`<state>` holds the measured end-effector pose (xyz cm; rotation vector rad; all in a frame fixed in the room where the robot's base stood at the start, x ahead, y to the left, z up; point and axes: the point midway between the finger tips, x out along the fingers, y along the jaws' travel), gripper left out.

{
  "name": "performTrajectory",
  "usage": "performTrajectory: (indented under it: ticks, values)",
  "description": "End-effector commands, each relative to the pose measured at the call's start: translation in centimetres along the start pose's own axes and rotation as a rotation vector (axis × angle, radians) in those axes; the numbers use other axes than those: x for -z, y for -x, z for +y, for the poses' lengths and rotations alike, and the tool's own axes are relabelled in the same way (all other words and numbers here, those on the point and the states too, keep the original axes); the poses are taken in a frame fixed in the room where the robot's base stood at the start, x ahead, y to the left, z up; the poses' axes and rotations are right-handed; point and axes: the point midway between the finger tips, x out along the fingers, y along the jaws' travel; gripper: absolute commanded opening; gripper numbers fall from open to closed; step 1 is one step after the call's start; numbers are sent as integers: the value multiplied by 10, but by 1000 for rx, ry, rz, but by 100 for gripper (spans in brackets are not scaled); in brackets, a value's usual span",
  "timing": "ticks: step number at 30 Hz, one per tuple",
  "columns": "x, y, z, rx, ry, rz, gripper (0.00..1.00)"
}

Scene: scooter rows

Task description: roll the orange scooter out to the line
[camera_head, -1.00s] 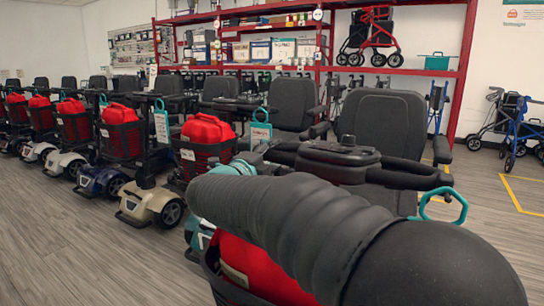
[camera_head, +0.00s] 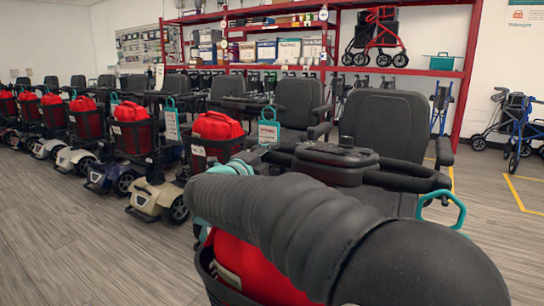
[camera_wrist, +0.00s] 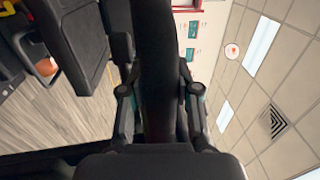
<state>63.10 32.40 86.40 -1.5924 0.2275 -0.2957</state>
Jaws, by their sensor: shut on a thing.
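The nearest scooter shows in the head view by its black seat (camera_head: 385,125), dark handlebar console (camera_head: 337,155) and a red bag (camera_head: 255,270) in its front basket. Its body colour is mostly hidden behind my black-sleeved arm, so I cannot tell whether it is the orange scooter. In the wrist view my gripper (camera_wrist: 160,100) has its two fingers on either side of a dark bar (camera_wrist: 155,45) and is shut on it. The bar looks like part of the handlebar. A small orange patch (camera_wrist: 47,66) shows at the left there; I cannot tell what it belongs to.
A row of scooters with red bags stands to the left, the closest having a cream front (camera_head: 158,198). Red shelving (camera_head: 395,71) runs along the back. Walkers (camera_head: 515,125) stand at the right near yellow floor lines (camera_head: 515,193). Grey floor (camera_head: 60,240) is clear at front left.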

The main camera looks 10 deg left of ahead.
Motion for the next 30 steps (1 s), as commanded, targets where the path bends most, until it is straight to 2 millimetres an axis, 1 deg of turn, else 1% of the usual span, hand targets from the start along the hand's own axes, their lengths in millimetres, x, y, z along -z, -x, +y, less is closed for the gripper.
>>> performTrajectory:
  ticks: [2,3,6,15,19,23,30]
  values:
    - [3,-3,0,0,0,9,0]
    - [3,-2,0,-1,0,9,35]
    - [0,0,0,-1,0,5,57]
    - [-2,3,0,-1,0,-1,57]
    - [-2,11,0,-1,0,-1,57]
    - [-2,31,0,-1,-1,-2,57]
    - [-1,79,0,-1,0,-1,57]
